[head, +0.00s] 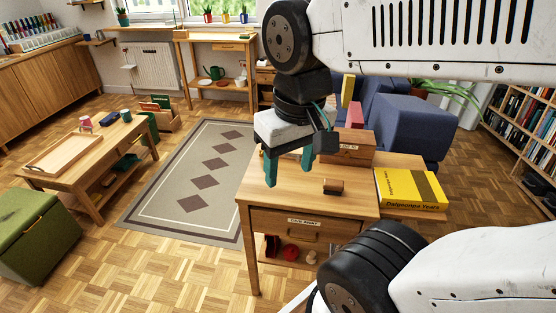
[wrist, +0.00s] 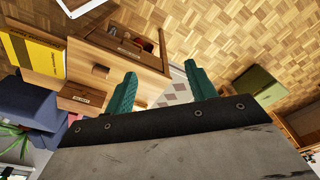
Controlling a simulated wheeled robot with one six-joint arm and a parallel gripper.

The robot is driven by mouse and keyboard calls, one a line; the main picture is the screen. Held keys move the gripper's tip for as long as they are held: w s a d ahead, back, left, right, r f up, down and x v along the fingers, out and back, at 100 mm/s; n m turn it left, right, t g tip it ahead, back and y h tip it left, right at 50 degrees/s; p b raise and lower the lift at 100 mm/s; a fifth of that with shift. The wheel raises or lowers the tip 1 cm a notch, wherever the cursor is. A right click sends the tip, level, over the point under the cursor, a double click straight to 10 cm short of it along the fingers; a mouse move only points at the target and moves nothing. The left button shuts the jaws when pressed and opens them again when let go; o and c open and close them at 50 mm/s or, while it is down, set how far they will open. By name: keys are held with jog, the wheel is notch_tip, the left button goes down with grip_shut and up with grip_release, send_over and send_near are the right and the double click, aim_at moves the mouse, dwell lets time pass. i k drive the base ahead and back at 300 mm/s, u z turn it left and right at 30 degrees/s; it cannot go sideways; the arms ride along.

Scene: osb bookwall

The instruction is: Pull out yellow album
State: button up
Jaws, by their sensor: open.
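The yellow album (head: 400,184) lies flat at the right end of the wooden desk (head: 262,192). Its spine with dark lettering faces the front, and a dark band crosses its cover. In the wrist view the album (wrist: 28,52) is at the upper left, partly cut off by the frame edge. My gripper (head: 289,168) has two green fingers pointing down, apart and empty. It is above the left part of the desk, well to the left of the album. The fingers (wrist: 160,80) also show apart in the wrist view, with no object between them.
A small brown block (head: 333,186) lies on the desk between my gripper and the album. A labelled wooden box (head: 350,150) stands at the desk's back. A blue armchair (head: 412,128) is behind, a bookshelf (head: 530,125) at right. A rug (head: 190,175) covers open floor at left.

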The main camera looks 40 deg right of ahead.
aim_at(396, 189)
jog(key=z, duration=1.85)
jog(key=k, duration=0.65)
jog(key=u, duration=0.45)
jog(key=i, duration=1)
jog(key=z, duration=0.25)
